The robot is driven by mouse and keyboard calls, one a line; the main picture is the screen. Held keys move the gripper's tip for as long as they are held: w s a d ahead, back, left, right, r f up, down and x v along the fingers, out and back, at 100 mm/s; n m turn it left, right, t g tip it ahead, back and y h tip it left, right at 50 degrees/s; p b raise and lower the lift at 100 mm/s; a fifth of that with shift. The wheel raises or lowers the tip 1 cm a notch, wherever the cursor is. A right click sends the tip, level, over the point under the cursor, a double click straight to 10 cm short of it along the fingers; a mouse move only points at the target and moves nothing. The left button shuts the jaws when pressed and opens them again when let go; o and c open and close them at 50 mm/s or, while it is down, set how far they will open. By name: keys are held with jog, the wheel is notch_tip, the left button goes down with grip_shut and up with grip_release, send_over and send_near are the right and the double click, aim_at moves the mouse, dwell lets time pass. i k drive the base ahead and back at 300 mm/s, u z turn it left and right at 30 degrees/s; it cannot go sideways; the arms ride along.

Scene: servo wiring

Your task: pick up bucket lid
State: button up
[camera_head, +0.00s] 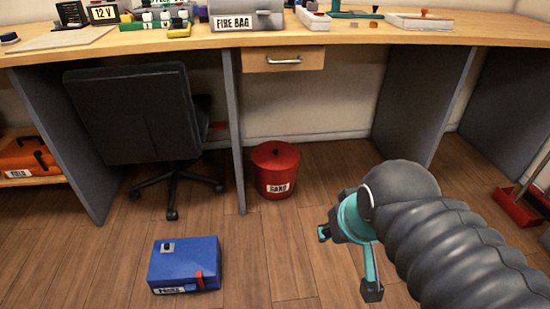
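A red bucket (276,181) with a white label, apparently reading "SAND", stands upright on the wooden floor under the desk. Its red lid (275,153) sits on top, with a small knob in the middle. My gripper (346,262) is to the right of the bucket and nearer the camera, apart from it. Its teal fingers are spread wide, with a dark tip at the left and another at the lower right. Nothing shows between them. My dark ribbed arm comes in from the lower right.
A desk (340,38) with a drawer (283,59) overhangs the bucket. A grey desk leg (236,140) stands just left of it, and a black chair (135,115) further left. A blue box (184,265) lies on the floor in front.

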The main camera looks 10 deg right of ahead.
aim_at(276, 156)
jog(key=z, duration=1.25)
jog(key=i, duration=2.25)
jog(key=u, duration=3.5)
